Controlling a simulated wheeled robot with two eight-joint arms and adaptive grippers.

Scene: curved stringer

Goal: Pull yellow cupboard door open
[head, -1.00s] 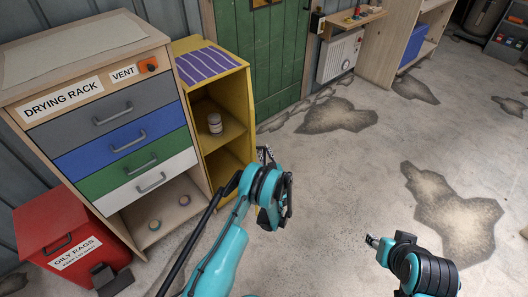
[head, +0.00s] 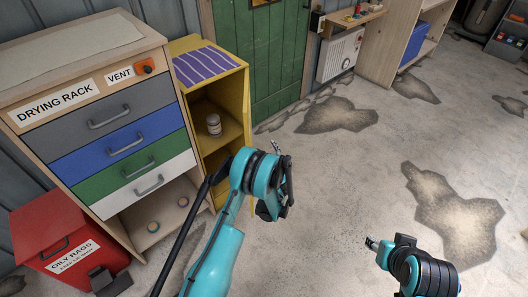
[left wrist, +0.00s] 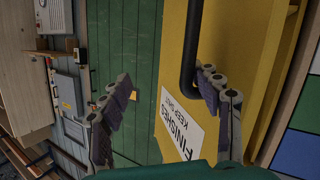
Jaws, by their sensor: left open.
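The yellow cupboard (head: 243,100) stands between the drying rack and the green door in the head view; its upper shelves show. My left gripper's fingers (left wrist: 165,82) are spread apart, the handle's end beside the right finger; contact is unclear. My right gripper (head: 373,243) is over open floor, its jaws too small to judge.
The drying rack (head: 88,87) and a red oily-rags bin (head: 55,232) stand left of the cupboard. A jar (head: 214,124) sits on a cupboard shelf. The green door (head: 277,60) is behind. The floor (head: 340,180) to the right is clear.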

